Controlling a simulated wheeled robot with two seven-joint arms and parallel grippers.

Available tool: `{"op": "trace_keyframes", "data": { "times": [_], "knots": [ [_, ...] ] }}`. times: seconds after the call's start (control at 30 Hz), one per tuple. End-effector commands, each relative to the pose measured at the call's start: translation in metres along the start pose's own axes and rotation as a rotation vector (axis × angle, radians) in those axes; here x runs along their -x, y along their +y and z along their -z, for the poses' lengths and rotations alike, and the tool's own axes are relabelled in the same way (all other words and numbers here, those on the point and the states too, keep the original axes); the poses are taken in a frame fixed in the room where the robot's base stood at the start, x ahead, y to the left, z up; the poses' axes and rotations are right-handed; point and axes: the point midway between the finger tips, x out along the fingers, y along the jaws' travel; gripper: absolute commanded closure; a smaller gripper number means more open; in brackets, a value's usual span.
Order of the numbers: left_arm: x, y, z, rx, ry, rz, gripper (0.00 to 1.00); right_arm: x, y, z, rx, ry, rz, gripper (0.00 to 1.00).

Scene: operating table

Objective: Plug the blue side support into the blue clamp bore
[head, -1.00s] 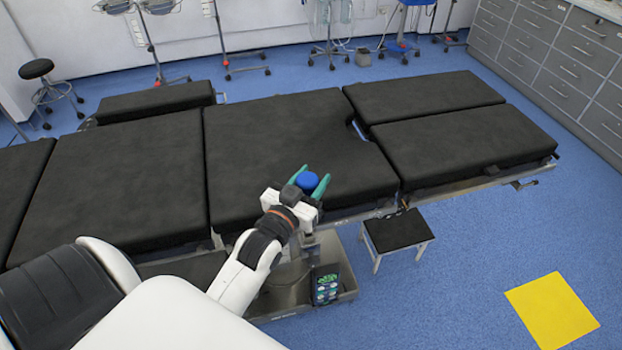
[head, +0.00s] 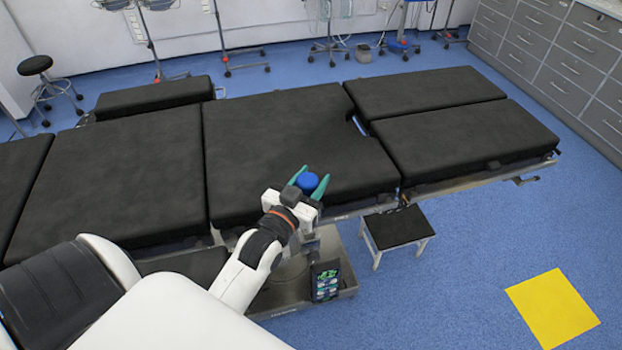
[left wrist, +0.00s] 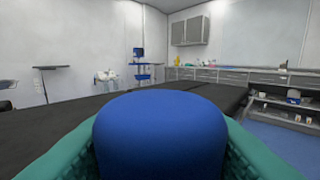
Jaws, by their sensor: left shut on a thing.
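The blue side support (head: 307,182) is a rounded blue piece between the green fingers of my left gripper (head: 309,184). My left gripper is shut on it near the front edge of the black operating table (head: 270,140). In the left wrist view the blue side support (left wrist: 160,138) fills the lower middle, with a green finger on each side. Its lower part is hidden by the gripper in the head view. I cannot make out the blue clamp bore in any view. My right gripper is not in view.
A small black-topped step stool (head: 398,227) stands on the floor to the right of my left arm. A yellow square (head: 553,309) lies on the blue floor at lower right. Grey drawer cabinets (head: 560,50) line the back right. The table's black pads are clear.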

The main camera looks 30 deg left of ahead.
Motion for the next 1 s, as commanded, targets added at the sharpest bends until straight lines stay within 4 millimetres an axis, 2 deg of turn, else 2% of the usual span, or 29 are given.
{"op": "trace_keyframes", "data": {
  "times": [0.33,0.37,0.5,0.83,1.0],
  "knots": [
    [0.0,0.0,0.012,0.0,0.007,0.0,0.87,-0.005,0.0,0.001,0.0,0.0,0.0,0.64],
    [0.0,0.0,0.012,0.0,0.007,0.0,0.56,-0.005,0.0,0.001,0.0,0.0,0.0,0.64],
    [0.0,0.0,0.011,0.0,0.006,0.0,0.33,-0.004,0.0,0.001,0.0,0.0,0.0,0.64],
    [0.002,0.0,0.011,0.0,0.006,0.0,0.33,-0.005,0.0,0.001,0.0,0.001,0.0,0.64],
    [0.021,0.0,0.013,0.001,0.007,-0.001,0.33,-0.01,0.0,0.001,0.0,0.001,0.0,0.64]
  ]
}}
